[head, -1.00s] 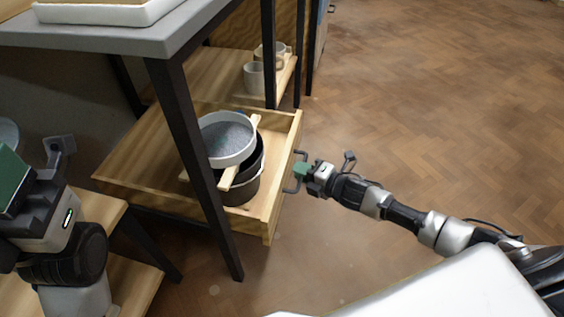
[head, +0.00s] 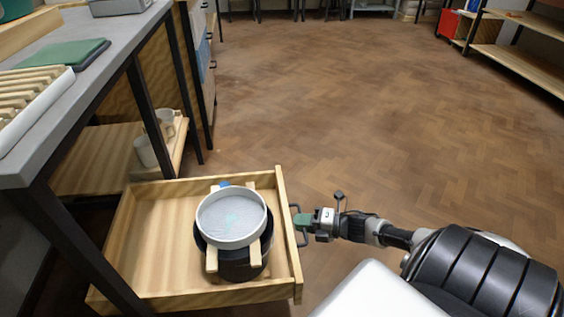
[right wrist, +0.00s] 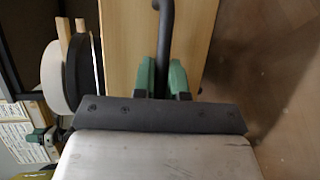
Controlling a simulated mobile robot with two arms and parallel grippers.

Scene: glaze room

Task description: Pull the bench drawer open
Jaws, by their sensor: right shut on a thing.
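The wooden bench drawer (head: 166,222) stands pulled out from under the grey-topped bench (head: 100,62), its inside showing in the head view. Its dark bar handle (head: 296,238) is on the front panel at the right. My right gripper (head: 304,221) is at the handle. In the right wrist view its green fingers (right wrist: 163,78) are shut around the dark handle bar (right wrist: 166,35), in front of the wooden drawer front (right wrist: 126,40). In the drawer are a dark bucket (head: 236,270), wooden sticks (head: 212,260) and a round sieve (head: 231,219) on top.
Mugs (head: 146,150) stand on a low shelf behind the drawer. A black bench leg (head: 85,255) is at the drawer's left. A green slab (head: 62,55) lies on the bench top. The wooden floor (head: 370,110) is clear ahead; a rack (head: 515,62) stands far right.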

